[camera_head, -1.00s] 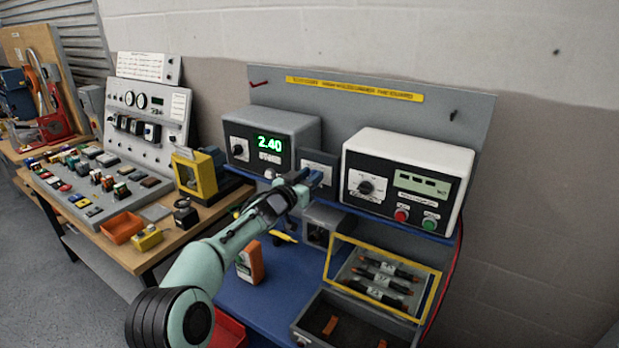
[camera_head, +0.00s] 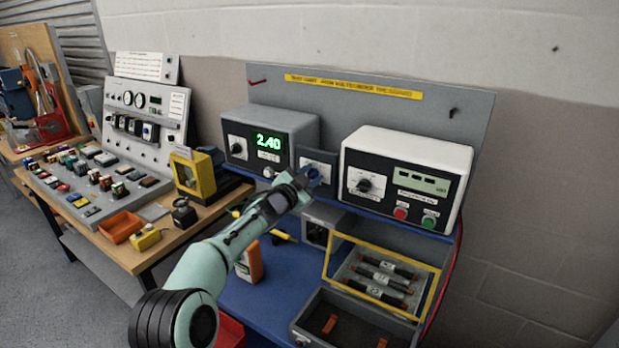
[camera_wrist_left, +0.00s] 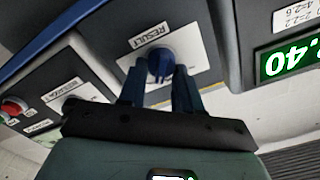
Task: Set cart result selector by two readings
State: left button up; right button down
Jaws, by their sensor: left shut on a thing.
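The result selector (camera_head: 318,170) is a small grey box between the two instruments, its blue knob partly hidden behind my left gripper (camera_head: 308,178) in the head view. In the left wrist view the blue knob (camera_wrist_left: 160,62) sits on a white plate labelled RESULT, between the two blue fingers of my left gripper (camera_wrist_left: 158,88), which is shut on it. The grey meter (camera_head: 268,138) on the left shows 2.40 in green. The white instrument (camera_head: 408,180) on the right has a selector dial, a dim display and red and green buttons; its digits are too small to read. My right gripper is out of view.
An orange handheld device (camera_head: 250,262) stands beside my arm. A bench with switch panels (camera_head: 145,115) is at left.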

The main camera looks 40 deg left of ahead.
pick_arm(q)
jog(key=shift+m, duration=0.8)
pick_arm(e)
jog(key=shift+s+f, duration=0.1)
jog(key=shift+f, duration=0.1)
pick_arm(q)
jog(key=o, duration=1)
jog(key=shift+o, duration=0.2)
jog(key=shift+s+f, duration=0.1)
jog(key=shift+s, duration=0.1)
jog(key=s+d+b, duration=0.1)
jog(key=s+b, duration=0.2)
jog(key=s, duration=1)
jog(key=shift+d+b, duration=0.3)
jog(key=shift+b, duration=0.05)
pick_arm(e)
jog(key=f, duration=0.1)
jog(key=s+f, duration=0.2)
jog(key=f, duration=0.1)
pick_arm(q)
jog(key=shift+w, duration=0.1)
